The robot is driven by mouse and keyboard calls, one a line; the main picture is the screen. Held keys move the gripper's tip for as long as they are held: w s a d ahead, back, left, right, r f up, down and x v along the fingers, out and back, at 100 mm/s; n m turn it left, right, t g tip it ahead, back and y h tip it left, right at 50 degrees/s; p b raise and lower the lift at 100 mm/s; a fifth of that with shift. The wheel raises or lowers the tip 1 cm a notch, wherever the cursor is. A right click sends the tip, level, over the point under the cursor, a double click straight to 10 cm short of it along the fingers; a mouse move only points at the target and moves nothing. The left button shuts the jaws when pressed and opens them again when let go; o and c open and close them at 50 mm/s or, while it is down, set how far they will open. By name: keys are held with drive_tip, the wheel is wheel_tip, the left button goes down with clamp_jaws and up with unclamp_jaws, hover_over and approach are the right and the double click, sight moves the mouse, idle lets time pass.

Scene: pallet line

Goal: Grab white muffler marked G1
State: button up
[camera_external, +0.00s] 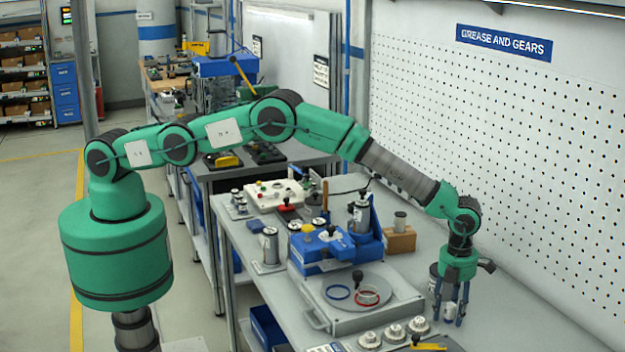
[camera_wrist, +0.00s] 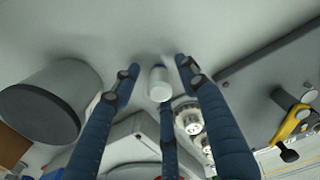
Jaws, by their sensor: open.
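A small white cylinder (camera_wrist: 159,86), which looks like the white muffler, stands on the grey bench top in the wrist view. No G1 mark can be read on it. My gripper (camera_wrist: 157,68) has three blue fingers, spread open and pointing at the bench around the white cylinder. The cylinder shows between the fingertips, and I cannot tell whether any finger touches it. In the external view my gripper (camera_external: 450,317) points down low over the right part of the bench.
A dark grey cylinder (camera_wrist: 42,103) stands left of my fingers; it also shows behind my gripper (camera_external: 434,279). Several white round parts (camera_external: 394,333) line the bench's front. A grey plate (camera_external: 358,292) with rings lies left. A yellow-handled tool (camera_wrist: 290,125) is right. Bench beyond my gripper is clear.

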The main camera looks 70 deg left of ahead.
sight(452, 304)
drive_tip(key=shift+c, duration=0.3)
clamp_jaws()
drive_tip(key=shift+r, duration=0.1)
drive_tip(key=shift+r, duration=4.9)
